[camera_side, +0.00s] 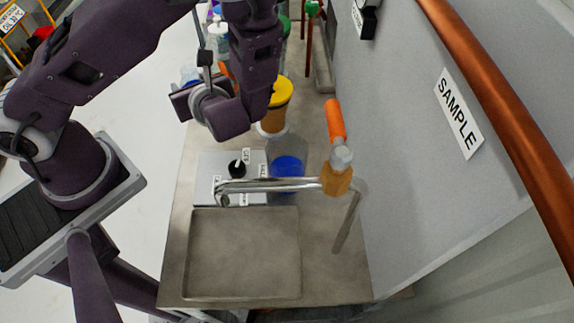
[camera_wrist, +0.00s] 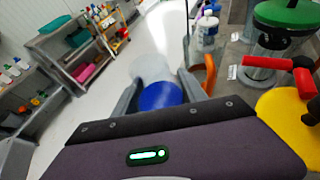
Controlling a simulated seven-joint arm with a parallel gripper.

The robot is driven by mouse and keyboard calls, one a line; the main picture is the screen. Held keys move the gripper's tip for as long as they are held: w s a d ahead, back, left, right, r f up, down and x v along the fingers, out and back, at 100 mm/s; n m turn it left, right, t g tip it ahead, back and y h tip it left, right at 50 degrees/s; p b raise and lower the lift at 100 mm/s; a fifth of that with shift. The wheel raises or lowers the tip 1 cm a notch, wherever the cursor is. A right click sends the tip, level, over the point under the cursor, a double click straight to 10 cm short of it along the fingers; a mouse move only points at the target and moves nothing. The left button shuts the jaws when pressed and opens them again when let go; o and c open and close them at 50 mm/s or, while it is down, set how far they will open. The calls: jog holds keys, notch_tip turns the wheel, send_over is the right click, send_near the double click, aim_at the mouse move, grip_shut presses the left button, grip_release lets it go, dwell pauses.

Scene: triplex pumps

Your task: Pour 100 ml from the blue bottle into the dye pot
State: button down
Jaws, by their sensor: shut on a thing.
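My gripper (camera_wrist: 160,93) is shut on a clear vessel with blue contents, which I take as the blue bottle (camera_wrist: 161,96). Its clear part shows toward the upper left and the blue part nearer my palm. In the side view the blue bottle (camera_side: 190,77) is held at the bench's left edge, left of the yellow-lidded jar, partly hidden by my gripper. A clear vessel with blue in its lower part (camera_side: 288,165) stands on the bench beside a grey labelled box. It may be the dye pot; I cannot tell for sure.
A yellow-lidded amber jar (camera_side: 277,98) stands right of my gripper. The grey box (camera_side: 215,165) has a black knob. An empty shallow tray (camera_side: 245,255) lies in front. A SAMPLE wall (camera_side: 430,170) bounds the right.

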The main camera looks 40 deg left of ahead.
notch_tip(320, 180, up, 26)
jog(key=s+d+f+n+g+h, duration=0.4)
jog(key=s+n+g, duration=0.4)
jog(key=s+d+f+n+g+h, duration=0.4)
jog(key=s+f+n+g, duration=0.1)
jog(key=s+n+g, duration=0.35)
jog(key=w+d+r+n+h, duration=0.2)
jog(key=d+n+h, duration=0.6)
jog(key=n+h, duration=0.2)
jog(key=w+d+r+n+t+h, duration=0.4)
jog(key=w+r+n+t+h, duration=0.35)
jog(key=w+n+t, duration=0.2)
notch_tip(320, 180, down, 29)
jog(key=shift+r, duration=0.2)
